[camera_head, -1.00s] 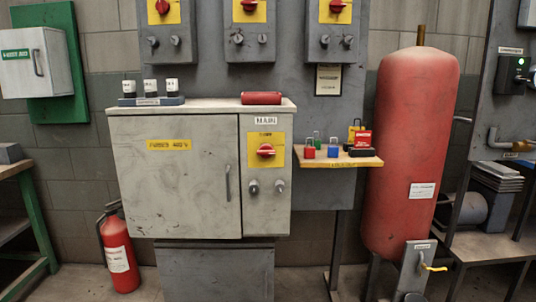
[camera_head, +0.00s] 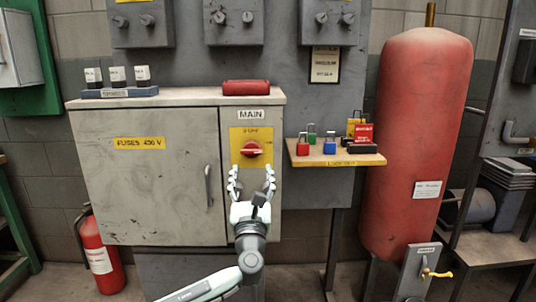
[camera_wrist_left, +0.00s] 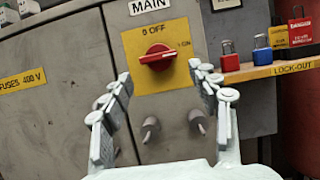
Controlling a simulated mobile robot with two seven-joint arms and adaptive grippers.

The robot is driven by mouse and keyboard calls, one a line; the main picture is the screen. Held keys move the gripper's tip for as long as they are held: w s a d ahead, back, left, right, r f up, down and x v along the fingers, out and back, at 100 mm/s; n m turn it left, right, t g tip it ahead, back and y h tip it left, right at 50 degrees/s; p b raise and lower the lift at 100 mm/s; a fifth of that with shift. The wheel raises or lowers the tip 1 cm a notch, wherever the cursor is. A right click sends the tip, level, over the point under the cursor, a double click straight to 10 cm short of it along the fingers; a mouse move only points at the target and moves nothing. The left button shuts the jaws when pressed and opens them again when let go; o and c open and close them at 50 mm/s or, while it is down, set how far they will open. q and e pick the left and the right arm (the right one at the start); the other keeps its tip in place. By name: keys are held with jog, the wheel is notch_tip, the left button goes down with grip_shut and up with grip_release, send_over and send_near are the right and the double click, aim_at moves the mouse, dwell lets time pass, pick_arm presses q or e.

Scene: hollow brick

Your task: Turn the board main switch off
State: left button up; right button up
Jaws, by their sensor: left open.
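The board main switch (camera_head: 251,149) is a red rotary handle on a yellow plate (camera_head: 237,134) under a MAIN label, on the right part of the grey cabinet (camera_head: 150,190). In the left wrist view the switch (camera_wrist_left: 157,57) shows between and beyond my fingertips, its handle lying roughly level, with marks "0 OFF" above and "1 ON" to the right. My left gripper (camera_head: 252,180) is open and empty, just below and in front of the switch, apart from it; it also shows in the left wrist view (camera_wrist_left: 160,85). My right gripper is not in view.
Below the switch are two small knobs (camera_wrist_left: 150,127), partly behind my left gripper in the head view. A lock-out shelf (camera_head: 310,160) with several padlocks stands at right, beside a red tank (camera_head: 420,120). A red cylinder (camera_head: 246,87) lies on the cabinet top.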

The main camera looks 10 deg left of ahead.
aim_at(251, 154)
pick_arm(q)
jog(key=x, duration=0.6)
jog(key=shift+a+r+p, duration=0.15)
jog(key=shift+p, duration=0.25)
jog(key=shift+w+a+r, duration=0.15)
jog(key=shift+w, duration=0.35)
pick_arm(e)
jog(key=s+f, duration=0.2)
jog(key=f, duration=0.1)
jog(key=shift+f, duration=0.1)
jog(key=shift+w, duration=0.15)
pick_arm(q)
jog(key=shift+c, duration=0.9)
jog(key=c, duration=0.7)
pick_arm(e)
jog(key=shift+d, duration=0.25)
